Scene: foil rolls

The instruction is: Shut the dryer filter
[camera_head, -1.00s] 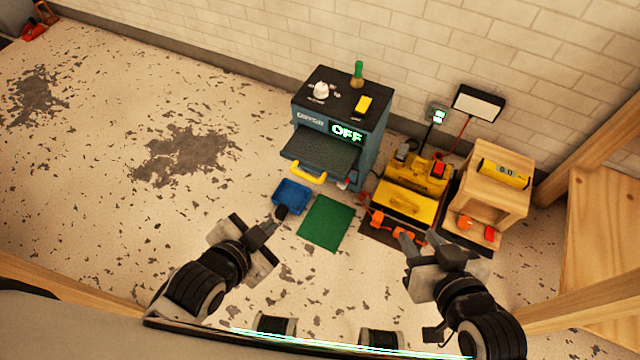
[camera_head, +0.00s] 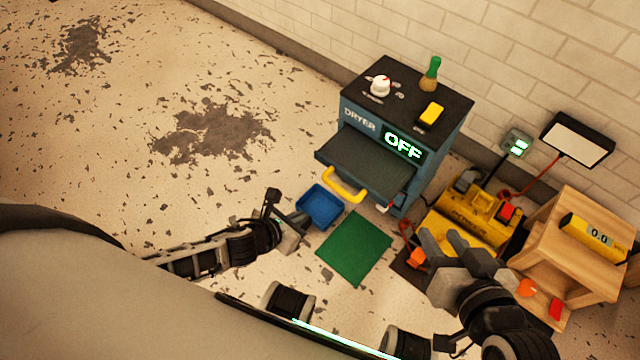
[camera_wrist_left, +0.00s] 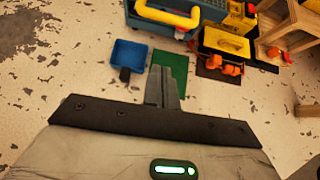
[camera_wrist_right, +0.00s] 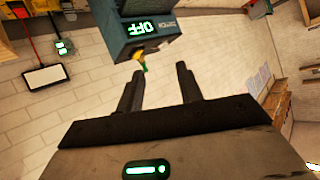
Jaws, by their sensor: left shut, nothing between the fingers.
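The blue dryer (camera_head: 370,157) stands against the wall, its display reading OFF. Its dark filter drawer (camera_head: 362,163) sticks out at the front, with a yellow handle (camera_head: 343,187) on its front edge. In the left wrist view the yellow handle (camera_wrist_left: 170,17) shows at the top. My left gripper (camera_head: 303,222) is shut and empty, low in front of the dryer, apart from the handle. It also shows shut in the left wrist view (camera_wrist_left: 162,75). My right gripper (camera_head: 440,240) is open and empty, in front of the yellow machine; its spread fingers show in the right wrist view (camera_wrist_right: 157,78).
A blue tray (camera_head: 322,207) and a green mat (camera_head: 354,247) lie on the floor before the dryer. A yellow machine (camera_head: 470,222) and a wooden stand (camera_head: 580,225) stand to the right. A brush and a yellow block are on the dryer's top. Floor at left is clear.

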